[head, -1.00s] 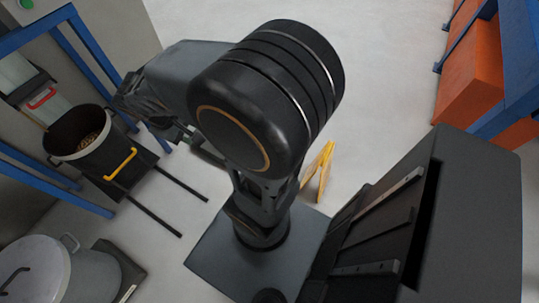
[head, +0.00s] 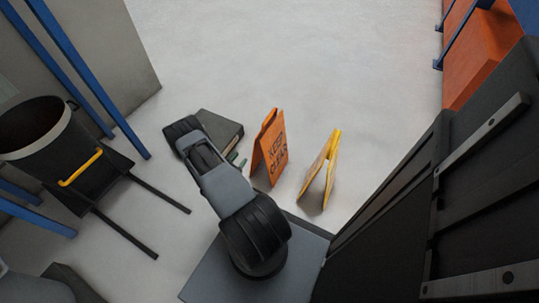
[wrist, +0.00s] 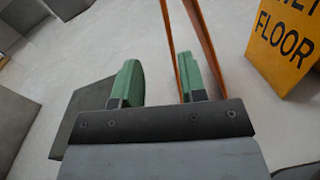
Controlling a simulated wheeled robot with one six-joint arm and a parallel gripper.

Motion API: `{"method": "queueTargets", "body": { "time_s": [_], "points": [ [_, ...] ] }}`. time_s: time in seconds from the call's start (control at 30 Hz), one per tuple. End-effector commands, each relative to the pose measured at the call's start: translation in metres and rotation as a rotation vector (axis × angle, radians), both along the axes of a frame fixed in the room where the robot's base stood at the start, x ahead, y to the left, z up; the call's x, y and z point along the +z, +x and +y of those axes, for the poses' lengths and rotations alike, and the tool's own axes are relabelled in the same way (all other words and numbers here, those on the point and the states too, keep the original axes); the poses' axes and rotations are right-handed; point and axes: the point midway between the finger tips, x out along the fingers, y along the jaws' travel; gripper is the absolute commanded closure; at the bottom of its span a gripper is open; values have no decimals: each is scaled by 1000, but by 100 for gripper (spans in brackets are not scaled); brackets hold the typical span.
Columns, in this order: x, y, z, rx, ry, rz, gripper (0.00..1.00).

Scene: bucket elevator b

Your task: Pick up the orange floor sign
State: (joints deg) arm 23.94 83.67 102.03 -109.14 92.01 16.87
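The orange floor sign (head: 271,150), lettered "KEEP CLEAR", stands upright as an A-frame on the floor, just right of my gripper (head: 238,160) in the head view. In the wrist view the sign (wrist: 170,40) shows edge-on as two thin orange panels. My gripper (wrist: 157,85) is open, with its two green fingers wide apart. One panel comes down just left of the right finger and the other passes to its right. I cannot tell whether the finger touches either panel. The gap beside the left finger shows bare floor.
A yellow floor sign (head: 319,172), lettered with "FLOOR" in the wrist view (wrist: 287,40), stands close right of the orange one. A black bucket (head: 40,135) with a yellow handle and blue posts are at left. Orange and blue racking (head: 480,50) is at upper right. Floor beyond the signs is clear.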

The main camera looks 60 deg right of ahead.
Motion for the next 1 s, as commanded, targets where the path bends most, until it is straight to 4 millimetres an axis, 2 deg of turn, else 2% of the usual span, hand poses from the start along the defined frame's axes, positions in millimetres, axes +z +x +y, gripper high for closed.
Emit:
{"method": "queueTargets", "body": {
  "time_s": [0.03,0.1,0.23,0.6,0.87,1.0],
  "points": [
    [-21,-5,1,23,1,17,62],
    [-35,-7,2,50,2,30,62],
    [-48,-11,-6,73,3,39,62],
    [-49,-11,-67,78,3,41,62],
    [-48,-11,-83,81,4,43,62],
    [-48,-12,-98,78,2,41,62]
  ]
}}
